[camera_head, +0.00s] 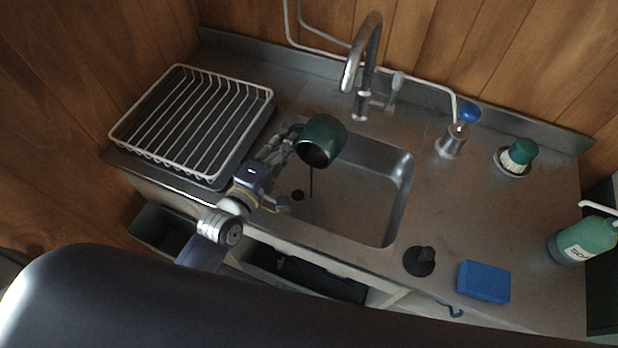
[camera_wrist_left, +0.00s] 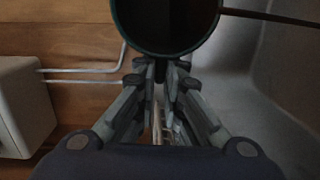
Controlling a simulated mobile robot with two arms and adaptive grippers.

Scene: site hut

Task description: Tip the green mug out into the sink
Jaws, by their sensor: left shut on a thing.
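The dark green mug (camera_head: 322,136) is tilted over the sink (camera_head: 368,205), with its mouth turned down towards the basin. A thin dark stream (camera_head: 311,182) runs from its rim down into the sink. My left gripper (camera_head: 297,138) is shut on the mug from its left side. In the left wrist view the mug (camera_wrist_left: 166,45) fills the top middle, held at the tips of my left gripper (camera_wrist_left: 160,70). The dark stream also shows there, leaving to the right (camera_wrist_left: 270,17). My right gripper is not in view.
A white wire dish rack (camera_head: 190,120) stands left of the sink. The tap (camera_head: 362,70) rises behind the basin. A green-topped brush (camera_head: 518,155), a black plug (camera_head: 419,261), a blue sponge (camera_head: 484,282) and a green soap bottle (camera_head: 583,240) are on the right.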

